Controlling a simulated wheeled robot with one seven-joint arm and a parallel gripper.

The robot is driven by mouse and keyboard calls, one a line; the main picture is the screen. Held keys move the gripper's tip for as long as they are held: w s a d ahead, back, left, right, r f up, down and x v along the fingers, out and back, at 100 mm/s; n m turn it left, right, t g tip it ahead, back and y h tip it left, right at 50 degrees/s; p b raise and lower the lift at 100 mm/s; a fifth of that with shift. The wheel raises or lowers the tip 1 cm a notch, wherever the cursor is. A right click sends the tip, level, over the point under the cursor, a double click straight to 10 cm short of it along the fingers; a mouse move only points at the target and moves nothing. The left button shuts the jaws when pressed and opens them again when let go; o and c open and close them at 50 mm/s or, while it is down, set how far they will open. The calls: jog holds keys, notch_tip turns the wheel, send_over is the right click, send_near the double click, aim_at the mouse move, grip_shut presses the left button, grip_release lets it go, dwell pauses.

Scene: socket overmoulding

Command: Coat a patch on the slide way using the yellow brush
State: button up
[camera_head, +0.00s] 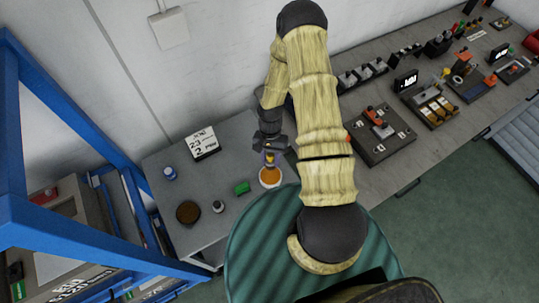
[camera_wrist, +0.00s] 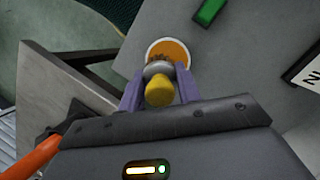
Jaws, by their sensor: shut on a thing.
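My gripper (camera_head: 270,154) is above the grey table, over a round white dish (camera_head: 263,183) with an orange filling (camera_head: 270,175). In the wrist view, my gripper's purple fingers (camera_wrist: 160,92) are shut on the yellow brush (camera_wrist: 160,92). Its yellow end faces the camera, with a grey collar and dark bristles beyond it. The bristles overlap the orange filling in the dish (camera_wrist: 186,54); I cannot tell whether they touch it. I cannot pick out the slide way with certainty in either view.
A green block (camera_head: 242,188), a small dark-topped jar (camera_head: 218,207), a brown round item (camera_head: 188,212), a blue-and-white container (camera_head: 170,174) and a printed sign (camera_head: 203,143) stand on the table. A blue frame (camera_head: 75,110) is at left. A bench (camera_head: 398,172) with several fixtures extends right.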

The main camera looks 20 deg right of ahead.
jog(key=shift+f, duration=0.1)
jog(key=shift+f+b, duration=2)
jog(key=shift+f, duration=0.9)
jog(key=shift+f+b, duration=0.6)
jog(key=shift+f, duration=0.1)
dwell(0.6)
jog(key=shift+r, duration=0.1)
jog(key=shift+r+p, duration=2.4)
jog(key=shift+r, duration=1.1)
